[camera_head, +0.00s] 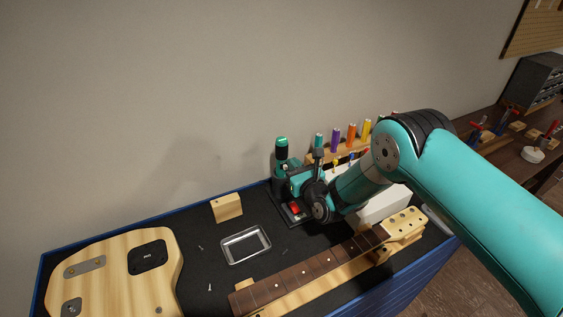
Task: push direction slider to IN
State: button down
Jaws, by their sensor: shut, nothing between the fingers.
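A teal and black power screwdriver (281,151) stands on a dark holder (291,215) at the back middle of the bench. A red part (295,208) shows low on that holder. I cannot make out the direction slider or its setting at this size. My gripper (306,192) is at the end of my teal arm, close against the screwdriver and its holder. The fingers are small, dark and partly hidden by the wrist, and look shut with nothing held. I cannot tell whether they touch the screwdriver.
A guitar neck (310,278) lies in front of my gripper. A metal tray (245,245), a wooden block (227,207) and loose screws lie left of it, with a guitar body (113,272) farther left. A rack of coloured-handled tools (343,150) stands behind my wrist.

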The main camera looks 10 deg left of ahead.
jog(key=shift+s+a, duration=0.2)
jog(key=shift+a, duration=0.15)
dwell(0.6)
jog(key=shift+w+d, duration=0.1)
jog(key=shift+d, duration=0.1)
jog(key=b+v, duration=0.7)
jog(key=b, duration=0.1)
jog(key=shift+b, duration=0.4)
dwell(0.4)
